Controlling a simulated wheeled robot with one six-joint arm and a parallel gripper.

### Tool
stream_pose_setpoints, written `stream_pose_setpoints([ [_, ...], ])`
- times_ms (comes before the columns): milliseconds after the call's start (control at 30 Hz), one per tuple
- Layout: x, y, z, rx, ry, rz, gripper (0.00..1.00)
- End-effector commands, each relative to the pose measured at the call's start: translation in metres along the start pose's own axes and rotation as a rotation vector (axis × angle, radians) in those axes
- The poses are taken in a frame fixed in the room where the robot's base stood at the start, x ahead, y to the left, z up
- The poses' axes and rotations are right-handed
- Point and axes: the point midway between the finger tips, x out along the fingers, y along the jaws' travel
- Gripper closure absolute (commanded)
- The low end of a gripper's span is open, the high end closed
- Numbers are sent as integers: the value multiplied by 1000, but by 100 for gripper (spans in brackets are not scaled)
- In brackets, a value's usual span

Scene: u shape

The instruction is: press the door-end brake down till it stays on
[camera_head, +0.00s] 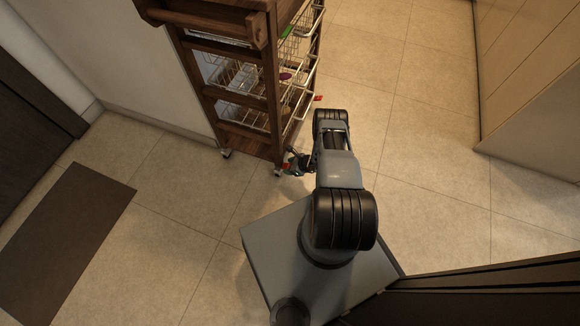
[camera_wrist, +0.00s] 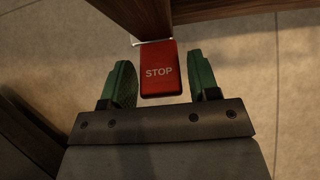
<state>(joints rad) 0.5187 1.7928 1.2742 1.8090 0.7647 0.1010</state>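The trolley brake is a red pedal marked STOP (camera_wrist: 160,70), in the middle of the wrist view, at the foot of a dark wooden post. In the head view a small bit of red (camera_head: 286,166) shows at the trolley's near corner, beside my gripper (camera_head: 294,160). My gripper (camera_wrist: 160,82) is open, with its green fingers on either side of the pedal and a narrow gap on each side. I cannot tell the height of the fingers over the pedal or whether they touch it. The pedal's tilt is not clear.
The wooden trolley (camera_head: 275,75) with wire baskets stands against the wall. Another red pedal (camera_head: 318,98) sticks out at its farther end. A dark door (camera_head: 35,130) and brown mat (camera_head: 70,235) are at left. Tiled floor is clear at right, before pale cabinets (camera_head: 530,60).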

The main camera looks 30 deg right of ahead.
Motion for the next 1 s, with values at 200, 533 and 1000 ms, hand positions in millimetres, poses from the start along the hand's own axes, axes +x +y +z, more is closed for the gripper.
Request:
stream_pose_setpoints([
  [200, 0, 0, 0, 0, 0, 0, 66],
  [533, 1, 0, -1, 0, -7, 0, 83],
  [1000, 11, 0, -19, 1, -286, -1, 83],
])
